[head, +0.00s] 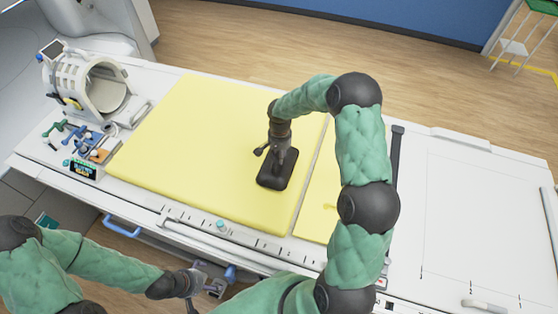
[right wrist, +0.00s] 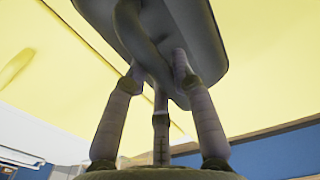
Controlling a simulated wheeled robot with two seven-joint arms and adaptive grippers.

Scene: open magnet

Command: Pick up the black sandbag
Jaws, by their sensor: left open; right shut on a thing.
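The black sandbag (head: 272,182) is a flat dark block with a handle, over the yellow mat (head: 175,150) near its right part. My right gripper (head: 279,152) comes down on it from above and is shut on its handle. In the right wrist view the sandbag (right wrist: 205,45) fills the upper middle, with the fingers of my right gripper (right wrist: 165,85) around the handle. I cannot tell whether the bag touches the mat. My left gripper (head: 205,284) is open and empty at the table's front edge, low in the head view.
A white head coil (head: 82,85) stands at the table's left end. Small coloured items and a labelled box (head: 84,170) lie in front of it. Blue handles (head: 122,228) stick out along the front edge. The white table surface at the right (head: 470,215) is mostly clear.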

